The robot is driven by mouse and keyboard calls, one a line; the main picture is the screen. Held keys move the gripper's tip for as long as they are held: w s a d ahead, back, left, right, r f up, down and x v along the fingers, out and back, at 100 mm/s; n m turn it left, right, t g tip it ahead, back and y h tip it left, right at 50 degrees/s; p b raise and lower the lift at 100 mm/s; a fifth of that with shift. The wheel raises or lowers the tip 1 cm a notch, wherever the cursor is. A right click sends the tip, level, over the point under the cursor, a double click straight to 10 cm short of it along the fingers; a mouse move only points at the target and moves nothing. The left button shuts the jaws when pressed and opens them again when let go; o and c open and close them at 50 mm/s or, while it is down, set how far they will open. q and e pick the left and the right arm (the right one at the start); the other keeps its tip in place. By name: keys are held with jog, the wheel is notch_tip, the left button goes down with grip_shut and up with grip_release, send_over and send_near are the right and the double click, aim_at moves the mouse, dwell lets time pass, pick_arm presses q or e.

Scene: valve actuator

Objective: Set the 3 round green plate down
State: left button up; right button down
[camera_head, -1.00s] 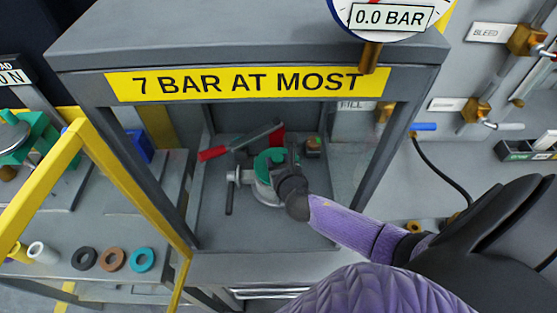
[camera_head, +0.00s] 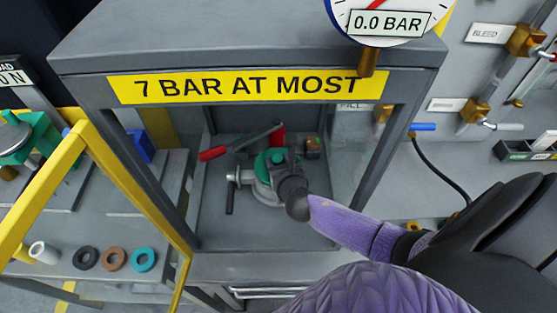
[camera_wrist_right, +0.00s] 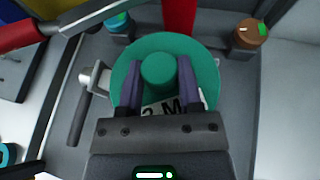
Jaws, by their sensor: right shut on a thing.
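The round green plate (camera_wrist_right: 128,68) has a raised green knob (camera_wrist_right: 158,70) in its middle. A white label reading "3 M", partly hidden, shows between my fingers. My right gripper (camera_wrist_right: 158,80) is shut on the knob, one finger on each side. In the head view the plate (camera_head: 263,163) is over the grey round body (camera_head: 262,190) inside the frame, partly covered by my right gripper (camera_head: 280,160). I cannot tell whether the plate touches the body. My left gripper is not in view.
A red-handled lever (camera_head: 213,153) lies behind the plate, close to it, with a red post (camera_head: 278,134) beside it. Frame posts stand left and right, with a "7 BAR AT MOST" sign (camera_head: 250,87) above. Black, brown and teal rings (camera_head: 143,259) lie on the left bench.

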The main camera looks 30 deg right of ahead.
jog(key=shift+f+b, duration=0.6)
jog(key=shift+f, duration=0.1)
jog(key=shift+c, duration=1)
grip_release()
jog(key=shift+s, duration=0.1)
jog(key=p+v, duration=0.2)
jog(key=v, duration=0.7)
jog(key=shift+s+a+r+p, duration=0.15)
jog(key=shift+s+a+p, duration=0.05)
jog(key=shift+s+p, duration=0.15)
